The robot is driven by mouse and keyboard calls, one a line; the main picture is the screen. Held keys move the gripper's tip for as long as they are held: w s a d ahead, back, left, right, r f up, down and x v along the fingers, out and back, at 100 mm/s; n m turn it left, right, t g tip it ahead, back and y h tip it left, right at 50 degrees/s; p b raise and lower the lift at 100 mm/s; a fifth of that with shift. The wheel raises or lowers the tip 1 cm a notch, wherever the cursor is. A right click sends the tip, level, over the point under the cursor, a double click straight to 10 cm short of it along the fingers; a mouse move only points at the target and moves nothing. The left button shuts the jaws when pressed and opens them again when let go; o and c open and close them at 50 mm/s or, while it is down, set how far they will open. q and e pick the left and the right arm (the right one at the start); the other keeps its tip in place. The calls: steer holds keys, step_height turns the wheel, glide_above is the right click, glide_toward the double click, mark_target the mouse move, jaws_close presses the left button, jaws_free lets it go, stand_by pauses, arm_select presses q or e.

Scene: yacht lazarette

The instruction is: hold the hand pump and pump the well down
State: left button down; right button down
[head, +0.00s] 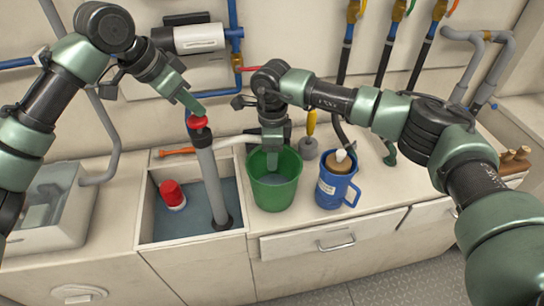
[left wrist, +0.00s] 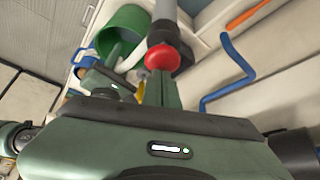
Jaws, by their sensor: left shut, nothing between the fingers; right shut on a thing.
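The hand pump (head: 212,182) is a grey tube standing slightly tilted in the open well (head: 143,215), its black foot in the blue-grey water (head: 200,222). Its red knob (head: 197,122) is on top; in the left wrist view the knob (left wrist: 163,57) is just beyond my fingers. My left gripper (head: 196,108) is shut and empty, at the knob; contact is unclear. A pale hose (head: 232,140) runs from the pump top to my right gripper (head: 271,158), which appears shut on it above the green bucket (head: 273,193). The hose end is hidden.
A red-topped object (head: 172,194) sits in the well's left part. A blue jug (head: 337,186) stands right of the bucket. A clear bin (head: 45,210) is at left. An orange stick (head: 175,152) lies behind the well. Hoses line the wall.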

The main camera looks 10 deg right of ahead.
arm_select(q)
steer(key=shift+f, duration=0.7)
steer(key=shift+r, duration=2.35)
steer(key=shift+f, duration=2.4)
steer(key=shift+r, duration=2.45)
